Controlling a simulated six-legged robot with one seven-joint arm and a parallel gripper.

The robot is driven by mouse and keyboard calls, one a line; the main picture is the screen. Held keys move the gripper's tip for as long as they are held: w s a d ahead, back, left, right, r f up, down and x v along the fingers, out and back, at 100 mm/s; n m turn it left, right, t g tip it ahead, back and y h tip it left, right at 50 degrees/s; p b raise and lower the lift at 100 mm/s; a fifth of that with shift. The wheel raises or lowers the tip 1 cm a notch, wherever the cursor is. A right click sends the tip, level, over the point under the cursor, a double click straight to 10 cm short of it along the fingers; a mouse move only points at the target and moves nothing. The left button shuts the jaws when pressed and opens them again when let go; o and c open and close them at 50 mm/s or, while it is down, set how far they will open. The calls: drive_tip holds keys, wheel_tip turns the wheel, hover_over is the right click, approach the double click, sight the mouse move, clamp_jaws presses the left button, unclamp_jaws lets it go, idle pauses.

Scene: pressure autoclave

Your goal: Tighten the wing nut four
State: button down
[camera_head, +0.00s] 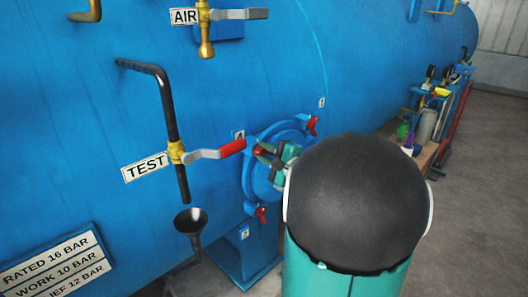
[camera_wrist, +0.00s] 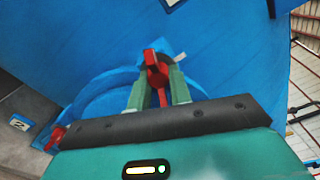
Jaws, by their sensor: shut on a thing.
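The hatch (camera_head: 255,178) is a round blue cover on the side of the vessel, with red wing nuts around its rim. Wing nut four (camera_wrist: 154,60) is red and sits between the two green fingers of my gripper (camera_wrist: 158,84) in the wrist view. My gripper (camera_head: 268,155) is shut on it, beside the small plate marked 4 (camera_head: 238,134). In the head view my black and teal arm hides the right part of the hatch. Other red wing nuts show at the upper right (camera_head: 312,125) and at the bottom (camera_head: 261,214).
The TEST valve's red-tipped lever (camera_head: 232,148) points at the hatch, close to my gripper. A black funnel (camera_head: 191,220) stands below the TEST pipe. The AIR valve (camera_head: 204,30) is higher up. A bench with bottles and tools (camera_head: 432,125) stands behind at right; the floor (camera_head: 480,200) there is clear.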

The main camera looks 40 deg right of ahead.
drive_tip(key=m, duration=0.7)
drive_tip(key=shift+a+f, duration=0.15)
drive_tip(key=m, duration=0.6)
drive_tip(key=shift+a, duration=0.15)
drive_tip(key=shift+m, duration=0.4)
drive_tip(key=c, duration=1.3)
unclamp_jaws()
drive_tip(key=s, duration=1.3)
drive_tip(key=shift+s, duration=0.4)
